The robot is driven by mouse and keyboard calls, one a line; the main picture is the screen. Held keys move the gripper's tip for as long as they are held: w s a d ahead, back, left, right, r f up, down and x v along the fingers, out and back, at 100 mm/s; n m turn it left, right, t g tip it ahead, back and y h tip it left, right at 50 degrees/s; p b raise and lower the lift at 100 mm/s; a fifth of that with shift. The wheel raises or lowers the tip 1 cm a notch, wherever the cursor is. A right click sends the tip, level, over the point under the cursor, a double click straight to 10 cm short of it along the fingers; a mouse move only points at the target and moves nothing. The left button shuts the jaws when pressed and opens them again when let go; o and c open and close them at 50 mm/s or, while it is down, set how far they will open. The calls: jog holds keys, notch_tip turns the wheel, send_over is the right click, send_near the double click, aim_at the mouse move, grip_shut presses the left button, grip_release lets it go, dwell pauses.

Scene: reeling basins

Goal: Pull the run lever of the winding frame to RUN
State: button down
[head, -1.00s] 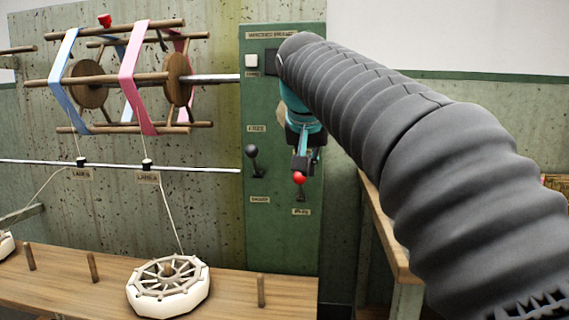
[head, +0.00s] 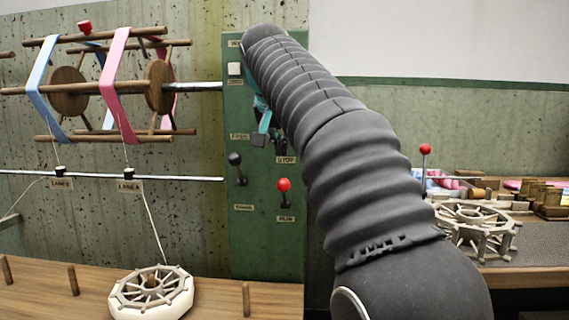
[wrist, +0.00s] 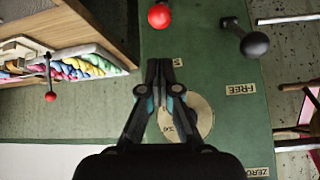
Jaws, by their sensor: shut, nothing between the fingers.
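The run lever with its red knob (head: 284,185) is on the green panel (head: 265,250) of the winding frame. Its knob shows below the STOP label (head: 286,160) and above the RUN label (head: 286,218), with a dark stem beneath the knob. In the wrist view, the red knob (wrist: 159,15) is at the top edge, beyond my fingertips and apart from them. My gripper (wrist: 160,66) is shut and empty, in front of the panel by the STOP label. In the head view, my gripper (head: 270,141) is above the knob, partly hidden by my arm.
A black-knobbed lever (head: 235,159) stands left of the red one, by the FREE label (head: 240,136). A reel with pink and blue bands (head: 118,85) is further left. A bench (head: 205,295) with a white basin (head: 150,293) lies below. A cluttered table (head: 500,252) is right.

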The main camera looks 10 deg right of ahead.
jog(key=b, duration=0.2)
send_over(284, 195)
jog(key=f, duration=0.7)
jog(key=shift+s+d+f, duration=0.15)
jog(key=shift+s+f, duration=0.1)
jog(key=shift+f, duration=0.05)
jog(key=shift+f, duration=0.1)
